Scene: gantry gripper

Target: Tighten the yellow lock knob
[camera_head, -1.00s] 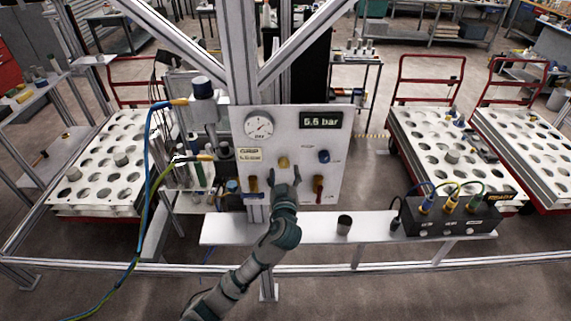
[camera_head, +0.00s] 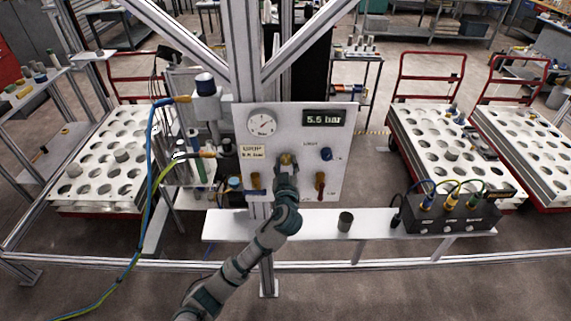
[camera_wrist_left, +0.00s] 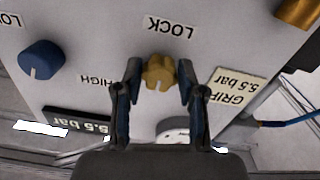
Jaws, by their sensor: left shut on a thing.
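The yellow lock knob (camera_head: 289,157) is on the pale upright panel (camera_head: 341,135), below the gauge and display. In the left wrist view the knob (camera_wrist_left: 157,74) shows upside down beside the word LOCK. My left gripper (camera_head: 286,163) is at the panel, its two fingers on either side of the knob. In the wrist view the left gripper (camera_wrist_left: 160,76) is shut on the knob, one finger at each side. In the head view the fingers partly hide the knob. My right gripper is not in view.
A blue knob (camera_head: 326,154) sits right of the lock knob. The display (camera_head: 325,118) reads 5.5 bar. A dark cup (camera_head: 345,222) stands on the shelf (camera_head: 376,228) below.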

